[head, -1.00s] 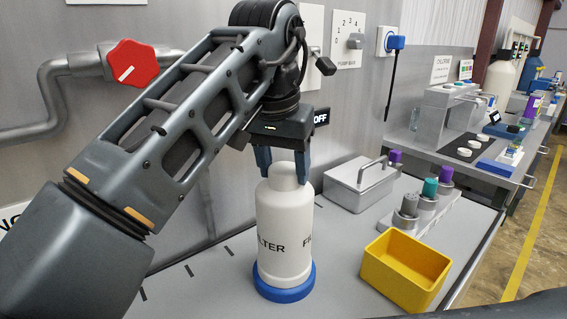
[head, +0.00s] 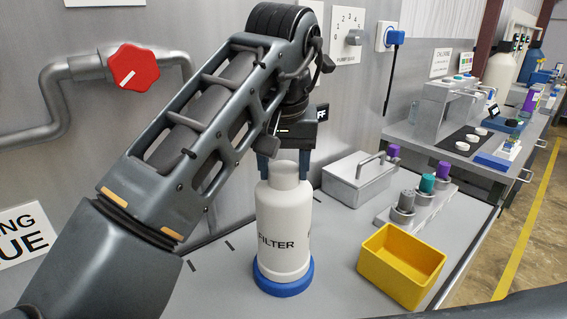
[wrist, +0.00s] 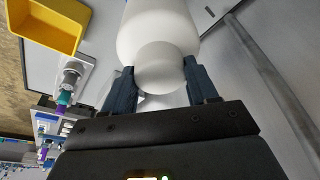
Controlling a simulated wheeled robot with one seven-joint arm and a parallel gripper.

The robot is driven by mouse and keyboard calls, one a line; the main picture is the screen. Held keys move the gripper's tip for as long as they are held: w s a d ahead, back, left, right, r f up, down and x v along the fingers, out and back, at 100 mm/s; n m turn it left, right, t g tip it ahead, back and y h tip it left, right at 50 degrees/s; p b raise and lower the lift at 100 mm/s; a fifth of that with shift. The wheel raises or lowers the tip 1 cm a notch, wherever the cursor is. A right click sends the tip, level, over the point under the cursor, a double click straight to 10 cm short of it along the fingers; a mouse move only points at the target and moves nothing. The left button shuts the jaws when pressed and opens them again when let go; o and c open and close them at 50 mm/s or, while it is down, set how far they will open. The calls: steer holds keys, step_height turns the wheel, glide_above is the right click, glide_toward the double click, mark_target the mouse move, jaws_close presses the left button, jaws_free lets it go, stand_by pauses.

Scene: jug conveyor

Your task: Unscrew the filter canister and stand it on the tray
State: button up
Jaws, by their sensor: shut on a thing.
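The white filter canister (head: 284,225) stands upright in a blue ring base (head: 283,284) on the grey bench, its FILTER label facing the head camera. My gripper (head: 284,170) comes down from above and is shut on the canister's narrow top knob. In the wrist view my gripper's fingers (wrist: 160,72) sit on both sides of the white knob, with the canister body (wrist: 158,25) beyond. A yellow open-topped tray (head: 402,272) stands to the right of the canister, and it looks empty. The joint between canister and base is not clear.
A grey lidded box with a handle (head: 361,178) stands behind right. A rack (head: 418,206) holds several capped bottles beside it. A red valve knob (head: 133,67) on a pipe is on the wall at left. Bare bench lies between canister and yellow tray.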

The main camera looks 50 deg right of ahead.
steer(key=shift+s+r+n+p, duration=0.1)
steer(key=shift+r+n+p, duration=0.05)
steer(key=shift+n+p, duration=0.95)
steer(key=shift+n+t+y, duration=0.4)
steer(key=shift+n, duration=0.5)
steer(key=o, duration=1.6)
